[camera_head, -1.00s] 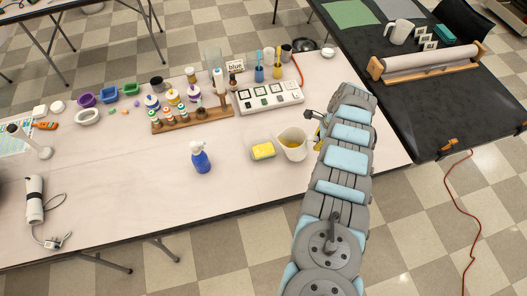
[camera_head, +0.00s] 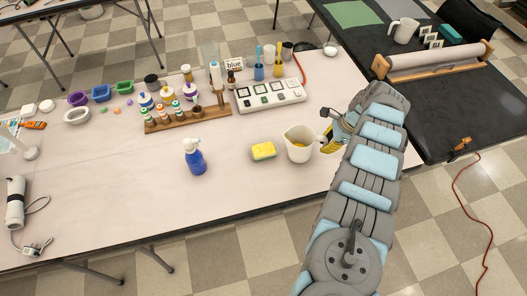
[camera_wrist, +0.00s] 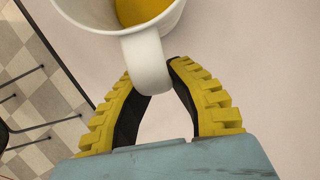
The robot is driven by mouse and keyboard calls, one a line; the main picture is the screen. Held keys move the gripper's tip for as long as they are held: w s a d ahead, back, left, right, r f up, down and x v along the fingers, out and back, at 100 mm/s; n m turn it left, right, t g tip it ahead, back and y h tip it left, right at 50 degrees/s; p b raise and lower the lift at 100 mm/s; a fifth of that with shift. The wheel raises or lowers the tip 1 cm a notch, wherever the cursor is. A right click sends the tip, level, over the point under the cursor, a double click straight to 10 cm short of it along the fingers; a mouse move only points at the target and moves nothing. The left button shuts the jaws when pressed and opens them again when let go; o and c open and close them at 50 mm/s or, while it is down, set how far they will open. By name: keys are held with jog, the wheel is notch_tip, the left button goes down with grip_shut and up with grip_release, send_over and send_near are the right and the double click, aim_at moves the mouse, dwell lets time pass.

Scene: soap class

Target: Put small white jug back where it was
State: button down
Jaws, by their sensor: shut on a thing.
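The small white jug (camera_head: 299,146) with yellow-orange contents stands upright near the front right of the pale table, right of the yellow sponge. I cannot tell whether its base touches the table. My gripper (camera_head: 324,138) reaches it from the right and is partly hidden by my arm. In the wrist view, the yellow, black-lined fingers of my gripper (camera_wrist: 152,72) are shut on the handle of the jug (camera_wrist: 147,62). The jug's rim and yellow contents show at the top there.
The yellow sponge (camera_head: 263,150) lies left of the jug, and a blue spray bottle (camera_head: 195,160) stands farther left. Behind are a white tray of samples (camera_head: 270,95) and a wooden rack (camera_head: 187,118). Another white jug (camera_head: 403,31) stands on the black table. The pale table's front is mostly clear.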

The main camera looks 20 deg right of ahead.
jog(key=shift+d+f+b, duration=0.15)
jog(key=shift+f+b, duration=0.15)
jog(key=shift+b, duration=0.9)
jog(key=shift+r, duration=0.1)
